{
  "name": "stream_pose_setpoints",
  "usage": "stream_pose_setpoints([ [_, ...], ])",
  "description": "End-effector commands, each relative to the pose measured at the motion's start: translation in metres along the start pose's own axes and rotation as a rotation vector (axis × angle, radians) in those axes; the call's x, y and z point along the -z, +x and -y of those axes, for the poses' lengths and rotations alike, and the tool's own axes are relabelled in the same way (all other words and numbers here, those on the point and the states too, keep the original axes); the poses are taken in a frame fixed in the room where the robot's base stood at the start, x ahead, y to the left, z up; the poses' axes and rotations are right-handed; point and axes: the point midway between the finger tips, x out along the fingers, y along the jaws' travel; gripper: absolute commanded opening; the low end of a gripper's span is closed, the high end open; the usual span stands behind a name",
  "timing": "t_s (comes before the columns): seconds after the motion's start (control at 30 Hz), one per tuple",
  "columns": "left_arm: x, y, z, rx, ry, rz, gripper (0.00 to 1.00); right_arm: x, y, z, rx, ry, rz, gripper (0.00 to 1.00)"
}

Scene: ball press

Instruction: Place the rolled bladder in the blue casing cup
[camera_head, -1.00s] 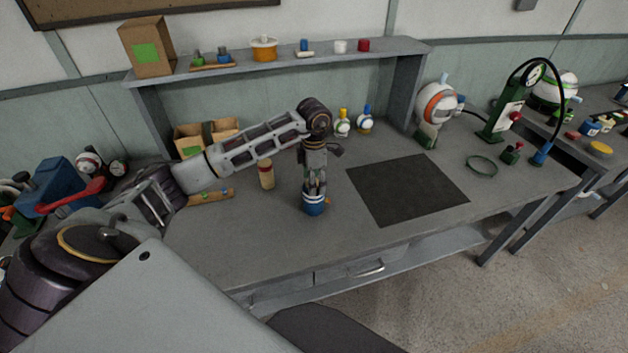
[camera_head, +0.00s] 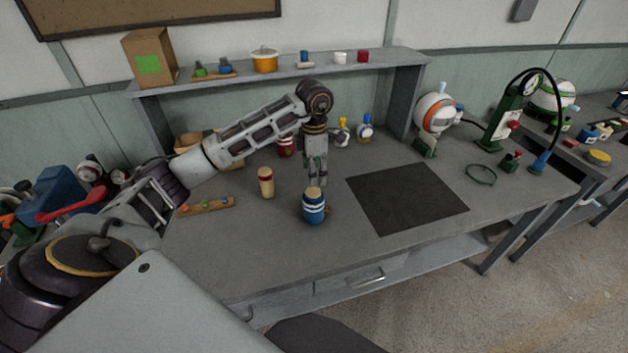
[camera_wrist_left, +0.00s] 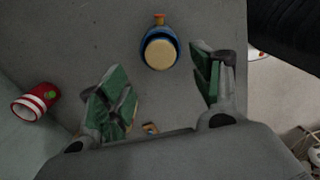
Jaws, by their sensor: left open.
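The blue casing cup (camera_head: 314,211), with white stripes, stands upright on the bench. A tan roll (camera_head: 313,191) sits in its mouth, with its round end upward. In the left wrist view the tan end (camera_wrist_left: 160,53) fills the middle of the blue rim (camera_wrist_left: 144,44). My left gripper (camera_head: 317,183) is open and empty, just behind and above the cup. In the wrist view its green-padded fingers (camera_wrist_left: 165,90) are spread wide, and the cup lies beyond them, apart from both. A second tan roll with a red band (camera_head: 266,183) stands on the bench to the left. My right gripper is out of view.
A red-and-white cup (camera_head: 286,148) stands behind my left gripper; it also shows in the wrist view (camera_wrist_left: 35,101). A dark mat (camera_head: 407,194) lies to the right. A small wooden rack (camera_head: 207,206) lies left. The bench front is clear.

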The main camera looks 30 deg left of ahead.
Motion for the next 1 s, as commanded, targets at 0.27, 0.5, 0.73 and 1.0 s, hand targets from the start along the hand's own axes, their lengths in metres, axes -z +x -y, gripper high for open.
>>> stream_pose_setpoints([
  [0.27,-0.001,-0.034,-0.001,-0.002,0.000,0.002,0.65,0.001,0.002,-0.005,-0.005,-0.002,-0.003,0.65],
  [0.5,0.000,-0.051,0.000,0.000,0.000,0.001,0.65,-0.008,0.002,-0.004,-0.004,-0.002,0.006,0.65],
  [0.73,0.000,-0.055,0.000,0.000,0.000,0.000,0.65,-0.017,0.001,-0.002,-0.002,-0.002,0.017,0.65],
  [1.0,0.000,-0.055,0.000,0.000,0.000,0.000,0.65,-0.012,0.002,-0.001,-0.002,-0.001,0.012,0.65],
])
